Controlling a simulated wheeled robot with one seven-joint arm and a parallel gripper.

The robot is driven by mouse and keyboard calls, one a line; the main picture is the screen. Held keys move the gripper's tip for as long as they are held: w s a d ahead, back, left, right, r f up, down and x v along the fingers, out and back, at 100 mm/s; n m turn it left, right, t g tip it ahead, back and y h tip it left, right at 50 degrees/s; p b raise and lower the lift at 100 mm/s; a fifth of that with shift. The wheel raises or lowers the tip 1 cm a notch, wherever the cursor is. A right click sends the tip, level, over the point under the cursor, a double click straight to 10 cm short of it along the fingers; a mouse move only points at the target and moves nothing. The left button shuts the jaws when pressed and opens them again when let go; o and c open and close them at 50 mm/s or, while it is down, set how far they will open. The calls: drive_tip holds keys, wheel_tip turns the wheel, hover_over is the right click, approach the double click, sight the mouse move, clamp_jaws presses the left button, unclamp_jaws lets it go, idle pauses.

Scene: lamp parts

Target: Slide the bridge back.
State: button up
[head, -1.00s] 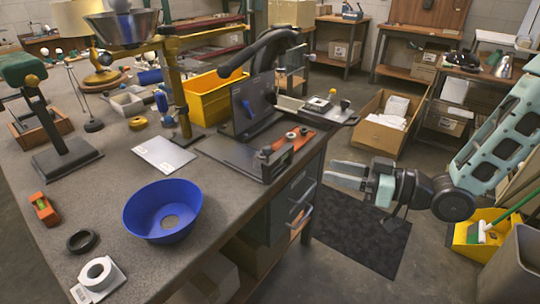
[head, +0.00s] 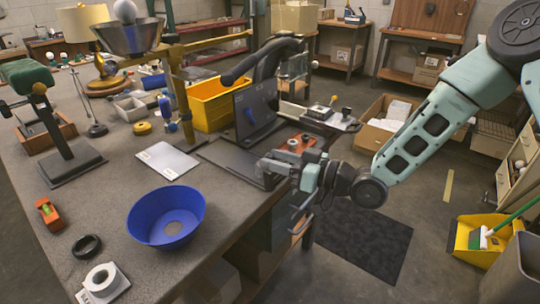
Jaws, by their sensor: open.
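A dark fixture (head: 222,158) with an upright plate (head: 255,108) and a black curved arm (head: 262,58) stands at the table's right edge. An orange part (head: 297,143) with round pieces on it lies at its right side. I cannot tell for sure which part is the bridge; it may belong to this fixture. My gripper (head: 276,166) is open, its fingers pointing left over the fixture's front right end. The fingers hide that end and its dark block, and I cannot tell whether they touch anything.
A blue bowl (head: 166,216), a white sheet (head: 166,160) and a yellow bin (head: 216,104) are on the table. An open cardboard box (head: 385,124) is on the floor.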

drive_tip(key=shift+x, duration=1)
